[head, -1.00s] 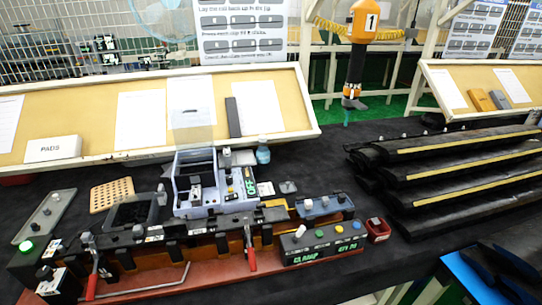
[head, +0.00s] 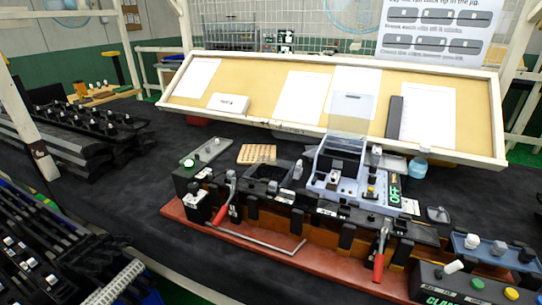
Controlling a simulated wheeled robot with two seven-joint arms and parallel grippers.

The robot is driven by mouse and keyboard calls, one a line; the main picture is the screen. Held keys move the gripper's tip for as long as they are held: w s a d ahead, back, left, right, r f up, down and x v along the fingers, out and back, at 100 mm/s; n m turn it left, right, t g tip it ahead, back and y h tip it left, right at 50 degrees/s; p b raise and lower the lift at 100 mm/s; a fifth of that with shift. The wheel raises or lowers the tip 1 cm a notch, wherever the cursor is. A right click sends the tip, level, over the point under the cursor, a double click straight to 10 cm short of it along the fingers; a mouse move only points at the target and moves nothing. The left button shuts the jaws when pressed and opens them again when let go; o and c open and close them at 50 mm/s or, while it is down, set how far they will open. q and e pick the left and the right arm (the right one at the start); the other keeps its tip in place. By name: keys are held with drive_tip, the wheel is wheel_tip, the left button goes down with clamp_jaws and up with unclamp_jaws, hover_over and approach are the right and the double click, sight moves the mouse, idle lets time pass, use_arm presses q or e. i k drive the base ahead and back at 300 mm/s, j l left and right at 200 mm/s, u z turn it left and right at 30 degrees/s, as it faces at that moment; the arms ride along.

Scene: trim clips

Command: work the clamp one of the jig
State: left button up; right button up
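The jig is a long black-and-orange fixture on a red-brown base (head: 250,245) on the dark table. Two toggle clamps with red handles stand along it: a left clamp (head: 221,214) and a right clamp (head: 379,266). Both handles hang downward at the front. I cannot read a number on either clamp, so I cannot tell which is clamp one. A dark control box (head: 455,288) lettered "CLAMP", with a green and a yellow button, sits at the lower right, cut by the frame edge. Neither of my grippers shows in the head view.
A pale blue machine (head: 345,185) marked "OFF" stands behind the jig. A grey box with a green button (head: 200,152) and a perforated tan block (head: 257,154) are nearby. A slanted board with papers (head: 445,85) stands behind. Racks of black strips (head: 60,245) fill the lower left.

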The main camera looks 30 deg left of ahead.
sight(221, 213)
drive_tip(key=u, duration=1.4)
